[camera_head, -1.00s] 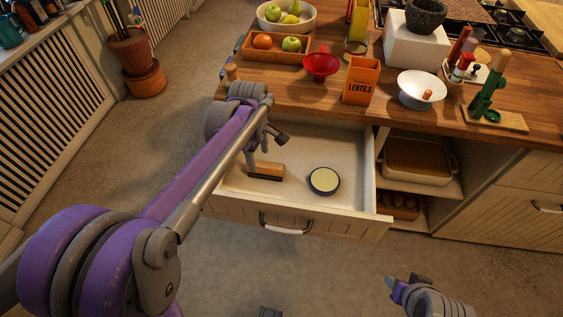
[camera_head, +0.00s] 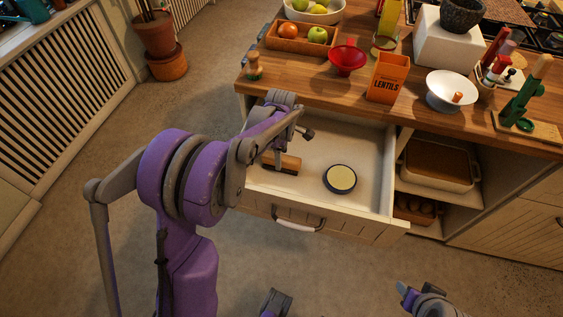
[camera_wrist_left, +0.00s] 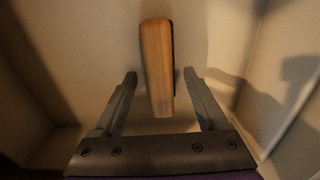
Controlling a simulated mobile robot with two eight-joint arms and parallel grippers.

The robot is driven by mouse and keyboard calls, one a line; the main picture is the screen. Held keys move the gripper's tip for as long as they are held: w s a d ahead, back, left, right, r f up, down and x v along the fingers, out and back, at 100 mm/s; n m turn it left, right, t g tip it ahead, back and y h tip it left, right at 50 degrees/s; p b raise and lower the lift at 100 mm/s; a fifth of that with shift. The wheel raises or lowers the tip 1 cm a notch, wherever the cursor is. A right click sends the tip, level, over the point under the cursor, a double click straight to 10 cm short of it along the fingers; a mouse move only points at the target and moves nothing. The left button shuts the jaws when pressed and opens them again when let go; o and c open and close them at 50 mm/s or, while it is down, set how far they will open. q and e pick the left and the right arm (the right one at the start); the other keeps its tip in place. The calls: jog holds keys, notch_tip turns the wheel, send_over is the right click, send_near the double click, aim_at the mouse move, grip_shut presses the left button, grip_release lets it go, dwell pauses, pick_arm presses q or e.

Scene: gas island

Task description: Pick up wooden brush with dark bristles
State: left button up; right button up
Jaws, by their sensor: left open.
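The wooden brush (camera_head: 284,163) lies in the open drawer, toward its left side. Its dark bristles show as a thin dark edge below the wood in the head view. In the left wrist view the brush (camera_wrist_left: 157,65) lies lengthwise, its near end between the two finger tips. My left gripper (camera_wrist_left: 158,75) is open, with a finger on each side of the brush and a gap to both. In the head view my left gripper (camera_head: 280,150) is over the drawer, partly hidden by its wrist. My right gripper (camera_head: 404,292) shows only in part at the bottom right, away from the drawer.
The drawer (camera_head: 330,215) is pulled out, its walls close around my left gripper. A round dark-rimmed tin (camera_head: 340,179) lies right of the brush.

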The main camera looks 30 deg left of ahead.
pick_arm(q)
jog(key=shift+f, duration=0.85)
grip_shut()
